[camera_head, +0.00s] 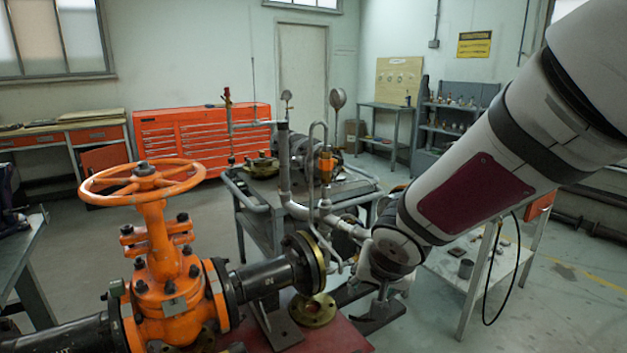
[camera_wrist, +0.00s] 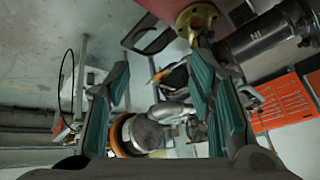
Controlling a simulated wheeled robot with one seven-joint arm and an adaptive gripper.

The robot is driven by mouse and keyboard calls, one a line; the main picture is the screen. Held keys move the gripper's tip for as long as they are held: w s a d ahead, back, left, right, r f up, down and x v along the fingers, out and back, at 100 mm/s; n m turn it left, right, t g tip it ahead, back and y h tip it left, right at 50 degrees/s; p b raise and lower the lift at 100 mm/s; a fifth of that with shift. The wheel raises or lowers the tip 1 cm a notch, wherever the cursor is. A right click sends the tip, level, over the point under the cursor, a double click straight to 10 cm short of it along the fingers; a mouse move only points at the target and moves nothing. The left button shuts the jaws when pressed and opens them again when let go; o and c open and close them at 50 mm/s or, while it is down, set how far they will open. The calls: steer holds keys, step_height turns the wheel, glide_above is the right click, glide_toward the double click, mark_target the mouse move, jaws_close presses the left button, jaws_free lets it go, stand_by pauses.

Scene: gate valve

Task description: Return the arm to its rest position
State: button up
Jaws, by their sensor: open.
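My arm reaches down from the upper right in the head view, and my gripper (camera_head: 354,306) is low beside the right end of the valve assembly. In the wrist view my gripper (camera_wrist: 160,72) shows two teal-padded fingers spread apart with nothing held between them. The orange gate valve (camera_head: 165,275) stands at the left with its orange handwheel (camera_head: 142,182) on top. Its black pipe (camera_head: 265,277) ends in a brass-faced flange left of my gripper. Any contact between gripper and bench is unclear.
A loose brass flange (camera_head: 313,310) lies on the red bench top (camera_head: 340,340), close to my gripper. A cart with piping (camera_head: 262,190) stands behind. A light side table (camera_head: 470,265) is at the right. Open floor (camera_head: 90,255) shows behind the valve.

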steer(key=s+d+r+h+p, duration=0.1)
steer(key=s+d+r+h, duration=0.1)
steer(key=s+d+r, duration=0.4)
steer(key=s+d+r+n+g+y+p, duration=0.1)
steer(key=s+r, duration=0.3)
steer(key=s, duration=0.7)
steer(key=s+d+r+n+g+y+p, duration=0.1)
steer(key=s+r, duration=0.4)
steer(key=s, duration=0.7)
steer(key=shift+r+n+p, duration=0.3)
steer(key=shift+n+p, duration=0.4)
steer(key=shift+p, duration=0.5)
